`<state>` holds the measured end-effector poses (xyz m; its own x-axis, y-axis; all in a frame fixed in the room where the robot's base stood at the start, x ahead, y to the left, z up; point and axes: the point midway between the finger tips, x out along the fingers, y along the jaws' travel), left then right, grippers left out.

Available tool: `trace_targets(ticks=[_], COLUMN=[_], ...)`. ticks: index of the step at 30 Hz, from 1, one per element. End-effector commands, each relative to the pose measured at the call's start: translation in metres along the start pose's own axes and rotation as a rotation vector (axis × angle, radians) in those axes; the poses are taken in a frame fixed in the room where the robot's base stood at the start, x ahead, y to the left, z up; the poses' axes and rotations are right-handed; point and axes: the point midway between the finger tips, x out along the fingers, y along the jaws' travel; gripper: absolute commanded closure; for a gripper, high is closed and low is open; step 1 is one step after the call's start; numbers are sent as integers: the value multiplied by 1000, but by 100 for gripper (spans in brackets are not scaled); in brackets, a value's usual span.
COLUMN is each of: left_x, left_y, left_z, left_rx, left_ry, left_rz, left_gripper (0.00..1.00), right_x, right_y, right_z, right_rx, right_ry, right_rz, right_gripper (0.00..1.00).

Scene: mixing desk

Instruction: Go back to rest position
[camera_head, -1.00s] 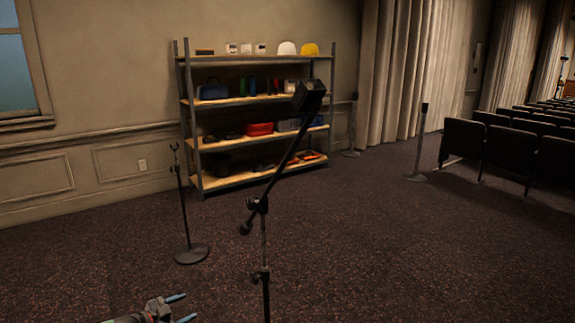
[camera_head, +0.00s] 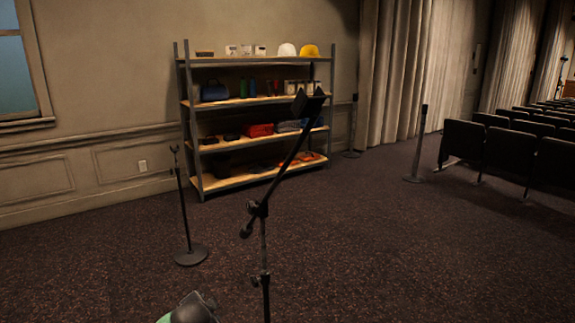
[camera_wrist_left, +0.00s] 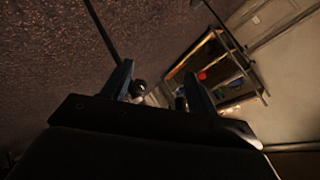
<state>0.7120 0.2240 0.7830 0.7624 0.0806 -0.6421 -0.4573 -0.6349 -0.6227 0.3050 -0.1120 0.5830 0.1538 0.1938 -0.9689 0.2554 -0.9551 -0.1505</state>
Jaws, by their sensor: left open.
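My left gripper (camera_wrist_left: 158,88) shows in the left wrist view with its two blue-grey fingers apart. No held object can be made out; a small dark rounded thing (camera_wrist_left: 138,88) shows between the fingers in the picture, and I cannot tell what it is. In the head view, only a green and dark part of my left arm (camera_head: 192,308) shows at the bottom edge; the fingers are hidden or out of frame. My right gripper is in neither view.
A black boom stand (camera_head: 264,240) rises close in front, its angled arm ending in a dark head (camera_head: 309,104). A thin stand (camera_head: 190,256) is on the floor to the left. A shelf (camera_head: 258,101) with goods stands by the wall. Seats (camera_head: 513,150) are at right.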

Motion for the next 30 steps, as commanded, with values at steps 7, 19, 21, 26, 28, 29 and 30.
trace_targets(ticks=[7, 19, 21, 26, 28, 29, 30], left_x=[-62, -134, -144, -165, -173, -176, -181], left_y=[55, 124, 136, 165, 180, 187, 197], left_z=[9, 42, 50, 74, 85, 90, 97], left_rx=[-141, -392, -435, -526, -563, -578, -596], left_ry=[-82, -143, -157, -205, -234, -248, -268], left_rz=[109, 265, 289, 345, 371, 382, 397], left_gripper=[41, 41, 41, 41, 41, 41, 41], right_x=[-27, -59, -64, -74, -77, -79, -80], right_y=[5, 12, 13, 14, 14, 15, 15], right_z=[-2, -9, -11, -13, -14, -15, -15], right_rx=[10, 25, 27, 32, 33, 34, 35], right_ry=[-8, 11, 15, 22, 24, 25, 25], right_rz=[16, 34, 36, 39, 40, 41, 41], right_gripper=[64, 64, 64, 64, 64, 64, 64])
